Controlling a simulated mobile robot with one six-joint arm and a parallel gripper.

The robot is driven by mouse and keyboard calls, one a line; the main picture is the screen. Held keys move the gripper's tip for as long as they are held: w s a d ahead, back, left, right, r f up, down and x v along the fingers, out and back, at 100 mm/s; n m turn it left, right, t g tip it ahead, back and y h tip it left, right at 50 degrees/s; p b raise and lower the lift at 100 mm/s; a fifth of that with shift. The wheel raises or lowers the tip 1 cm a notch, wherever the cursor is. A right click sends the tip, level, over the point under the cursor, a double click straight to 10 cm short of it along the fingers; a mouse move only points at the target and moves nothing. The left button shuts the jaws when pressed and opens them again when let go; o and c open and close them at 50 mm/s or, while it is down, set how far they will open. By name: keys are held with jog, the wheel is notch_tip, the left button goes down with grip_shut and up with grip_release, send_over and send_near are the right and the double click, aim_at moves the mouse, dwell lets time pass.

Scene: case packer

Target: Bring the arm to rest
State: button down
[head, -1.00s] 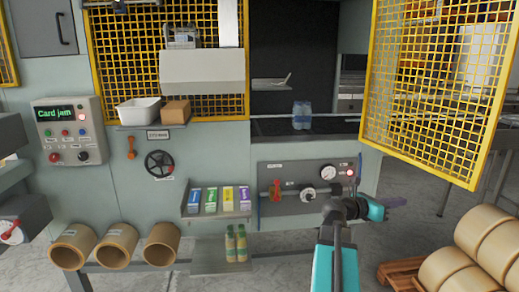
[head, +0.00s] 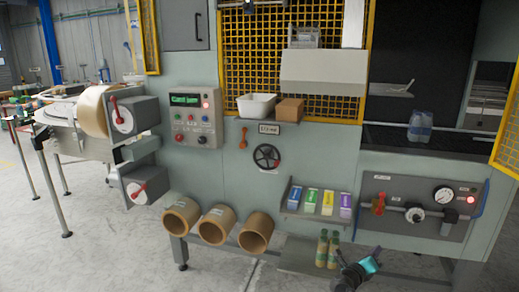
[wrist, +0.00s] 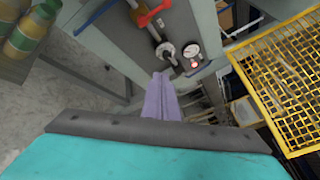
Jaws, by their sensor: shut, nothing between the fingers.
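My gripper (wrist: 160,78) shows in the wrist view as two purple fingers pressed together, with nothing between them. In the head view, the dark wrist and teal end of my arm (head: 368,265) show at the bottom, right of the middle. They appear in front of the lower machine front, just right of two green-and-yellow bottles (head: 327,249). The fingers are too small there to make out well. In the wrist view, the fingers overlap the lower edge of the grey valve panel (wrist: 130,35), and I cannot tell the gap.
The valve panel (head: 375,220) has a red handle and a gauge. A shelf of small cartons (head: 290,210) stands above the bottles. Cardboard rolls (head: 217,222) lie left. An open yellow mesh guard (head: 507,150) is at the right edge.

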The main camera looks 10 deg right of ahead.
jog(key=w+a+f+n+t+y, duration=0.1)
jog(key=w+a+f+n+y, duration=0.15)
jog(key=a+f+n, duration=0.35)
jog(key=w+a+f+n+t+y, duration=0.2)
jog(key=a+f+y, duration=0.15)
jog(key=a, duration=0.45)
jog(key=w+a+f+n+t+y, duration=0.1)
jog(key=w+a+f+n+y, duration=0.15)
jog(key=a+f, duration=0.35)
jog(key=s+a+f+n+g+y, duration=0.25)
jog(key=s+a+f+n, duration=0.2)
jog(key=a+f, duration=0.4)
jog(key=s+a+f+n+g+y, duration=0.1)
jog(key=s+a+f+n+y, duration=0.25)
jog(key=a+f+n, duration=0.5)
jog(key=s+a+f+n+g+y, duration=0.1)
jog(key=s+a+f+n+g, duration=0.3)
jog(key=s, duration=0.5)
jog(key=s+a+f+n+g+y, duration=0.1)
jog(key=s+a+f+n+g, duration=0.15)
jog(key=s+a+f, duration=0.5)
jog(key=s+d+r+n+g+h, duration=0.1)
jog(key=s+d+n+g, duration=0.2)
jog(key=s, duration=0.6)
jog(key=s+d+r+n+g+h, duration=0.1)
jog(key=s+d+n+g, duration=0.3)
jog(key=s, duration=0.5)
jog(key=shift+s+r+n+g, duration=0.3)
jog(key=shift+r+n+g, duration=0.2)
jog(key=shift+r+g, duration=0.25)
